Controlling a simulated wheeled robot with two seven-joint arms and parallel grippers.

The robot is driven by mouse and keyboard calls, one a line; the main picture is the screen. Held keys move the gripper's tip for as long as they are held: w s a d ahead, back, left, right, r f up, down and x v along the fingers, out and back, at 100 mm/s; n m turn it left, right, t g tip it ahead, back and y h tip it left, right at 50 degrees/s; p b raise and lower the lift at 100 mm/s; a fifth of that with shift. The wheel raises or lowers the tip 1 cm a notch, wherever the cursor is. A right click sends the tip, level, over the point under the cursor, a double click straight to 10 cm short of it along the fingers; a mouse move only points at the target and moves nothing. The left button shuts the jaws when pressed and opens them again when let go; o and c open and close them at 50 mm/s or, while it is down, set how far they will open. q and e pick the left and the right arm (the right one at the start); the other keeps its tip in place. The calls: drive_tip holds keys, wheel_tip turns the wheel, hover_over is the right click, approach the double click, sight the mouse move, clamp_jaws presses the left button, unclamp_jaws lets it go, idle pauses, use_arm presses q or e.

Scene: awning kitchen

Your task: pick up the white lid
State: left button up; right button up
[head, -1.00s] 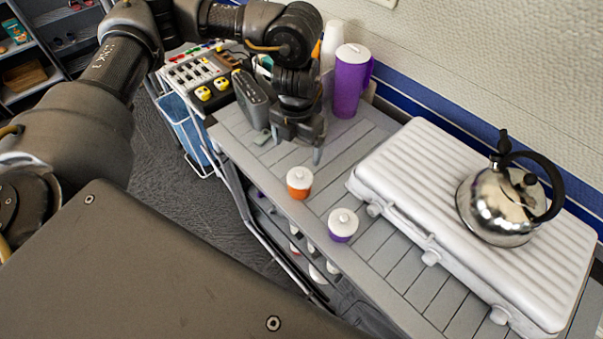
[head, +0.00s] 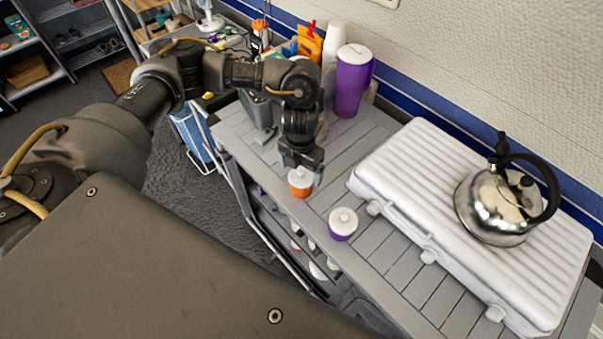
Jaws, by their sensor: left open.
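An orange jar (head: 299,190) with a white lid (head: 300,175) stands on the grey slatted counter. A purple jar (head: 341,236) with another white lid (head: 343,219) stands in front and to the right of it. My left gripper (head: 303,168) points down over the orange jar. It is open, with one finger showing at the right side of that lid. The gripper partly hides the top of this lid, and I cannot tell whether it touches it. My right gripper is not in view.
A white ridged case (head: 425,180) with a steel kettle (head: 497,207) on it fills the counter's right side. A tall purple tumbler (head: 351,85) and white cups (head: 333,45) stand at the back by the wall. Slats between the jars and case are clear.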

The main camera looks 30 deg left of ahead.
use_arm(q)
drive_tip(key=shift+f, duration=0.45)
drive_tip(key=c, duration=1.1)
drive_tip(key=shift+r, duration=0.15)
